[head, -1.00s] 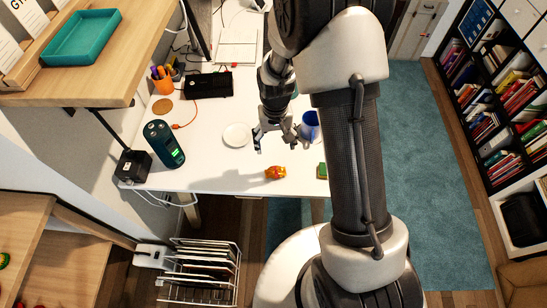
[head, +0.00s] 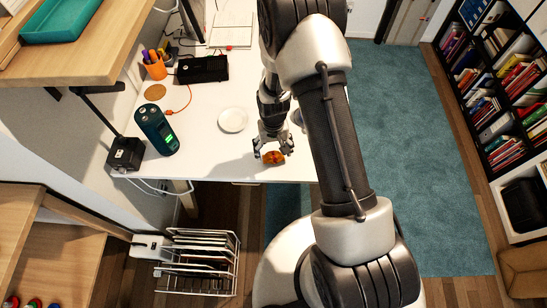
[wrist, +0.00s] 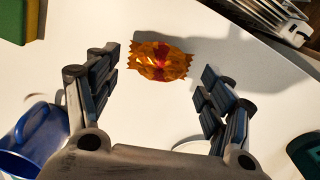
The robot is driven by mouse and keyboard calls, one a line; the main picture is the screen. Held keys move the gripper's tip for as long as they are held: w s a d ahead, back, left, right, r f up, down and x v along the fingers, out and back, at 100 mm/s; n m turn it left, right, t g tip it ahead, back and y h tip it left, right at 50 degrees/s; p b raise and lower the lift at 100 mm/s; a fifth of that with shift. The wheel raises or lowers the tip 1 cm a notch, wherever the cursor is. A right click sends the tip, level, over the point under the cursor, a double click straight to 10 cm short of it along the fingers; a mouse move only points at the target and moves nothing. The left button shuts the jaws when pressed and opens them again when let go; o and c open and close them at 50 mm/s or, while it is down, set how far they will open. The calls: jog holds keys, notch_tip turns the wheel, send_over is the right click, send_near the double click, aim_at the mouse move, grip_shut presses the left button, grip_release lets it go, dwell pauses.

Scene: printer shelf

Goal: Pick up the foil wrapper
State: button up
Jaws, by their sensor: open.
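The foil wrapper (head: 273,158) is a crumpled orange piece with a red middle. It lies on the white desk (head: 205,160) near its front edge. In the wrist view the wrapper (wrist: 161,61) sits just beyond and between the fingertips, nothing touching it that I can see. My gripper (head: 271,149) is open above the desk, right at the wrapper in the head view. Its two fingers stand apart in the wrist view (wrist: 158,75), with the space between them empty.
A blue mug (wrist: 28,140) is close beside the left finger in the wrist view. A green sponge-like block (wrist: 18,20) lies at the upper left there. A white saucer (head: 233,120) and a dark green cylinder (head: 157,130) stand left of my gripper. A wire rack (head: 197,262) stands below the desk.

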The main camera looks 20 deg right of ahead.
aim_at(273, 155)
notch_tip(273, 155, down, 3)
jog(key=shift+s+f+b, duration=0.1)
jog(key=shift+f+b, duration=0.1)
jog(key=shift+b, duration=0.2)
jog(key=shift+r, duration=0.1)
jog(key=c, duration=0.8)
